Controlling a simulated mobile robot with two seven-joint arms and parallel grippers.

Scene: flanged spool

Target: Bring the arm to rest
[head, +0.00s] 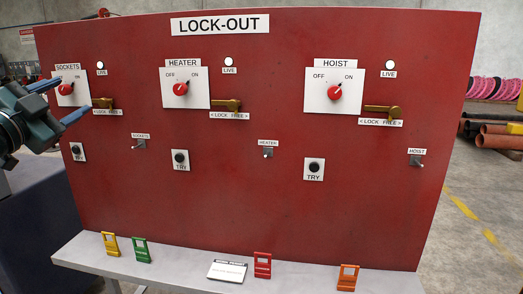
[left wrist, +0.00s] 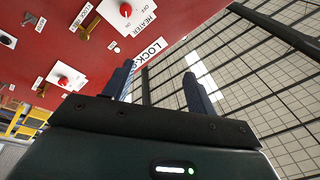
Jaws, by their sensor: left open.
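My left gripper (head: 74,97) is at the left edge of the red lock-out board (head: 230,120), in front of the sockets switch (head: 66,88). Its blue-grey fingers are apart with nothing between them; they also show apart in the left wrist view (left wrist: 160,72). The gripper partly covers the sockets plate. The heater knob (head: 180,88) and hoist knob (head: 334,92) point up right, toward ON. Brass latches sit beside the switches, such as the hoist latch (head: 383,111). I cannot tell whether the gripper touches the board. My right gripper is in neither view.
A grey ledge (head: 190,268) runs below the board. It bears a yellow tag (head: 111,243), a green tag (head: 141,250), a white card (head: 227,270), a red tag (head: 262,264) and an orange tag (head: 347,277). A dark mesh fence (left wrist: 240,80) shows in the wrist view.

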